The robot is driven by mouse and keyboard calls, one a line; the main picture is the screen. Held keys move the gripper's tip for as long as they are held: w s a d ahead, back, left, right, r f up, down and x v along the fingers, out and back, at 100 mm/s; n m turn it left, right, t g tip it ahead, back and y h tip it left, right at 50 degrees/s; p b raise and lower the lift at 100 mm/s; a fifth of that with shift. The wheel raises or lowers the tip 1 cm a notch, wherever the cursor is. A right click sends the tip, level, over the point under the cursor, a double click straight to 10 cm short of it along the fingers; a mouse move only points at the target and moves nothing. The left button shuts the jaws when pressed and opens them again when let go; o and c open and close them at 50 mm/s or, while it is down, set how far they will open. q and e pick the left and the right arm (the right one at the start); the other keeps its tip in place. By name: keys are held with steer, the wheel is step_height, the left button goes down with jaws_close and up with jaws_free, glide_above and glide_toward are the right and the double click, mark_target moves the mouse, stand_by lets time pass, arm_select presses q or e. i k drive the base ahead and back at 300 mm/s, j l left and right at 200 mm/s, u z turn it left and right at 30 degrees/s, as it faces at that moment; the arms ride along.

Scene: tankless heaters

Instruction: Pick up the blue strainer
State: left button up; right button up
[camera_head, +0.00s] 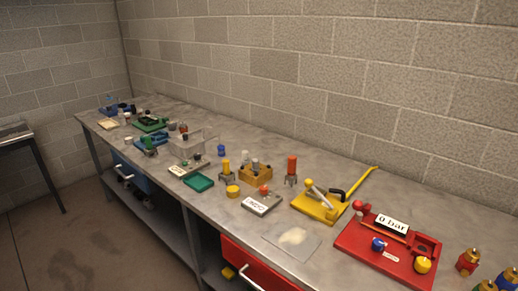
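Several blue things are in the head view, and I cannot tell for sure which is the strainer. A small blue cylindrical piece (221,150) stands alone in the middle of the bench. A round blue part (378,244) sits on the red board (356,248) at the right, beside its label. More small blue pieces (124,107) are at the far left end, too small to make out. Neither of my grippers is in view.
The long grey workbench (230,212) runs along a block wall. It carries a yellow tool stand (318,208), a wooden block (256,175), a green tray (199,182) and a clear box (190,146). A red drawer (262,268) sits below the front edge.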

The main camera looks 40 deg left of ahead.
mark_target(221, 148)
steer(key=j+z, duration=0.25)
steer(key=j, duration=0.3)
steer(key=j+z, duration=0.25)
steer(key=j, duration=0.25)
steer(key=k+j+z, duration=0.1)
steer(key=j+z, duration=0.15)
steer(key=j, duration=0.25)
steer(key=k+j+z, duration=0.1)
steer(key=j+z, duration=0.15)
steer(key=j, duration=0.25)
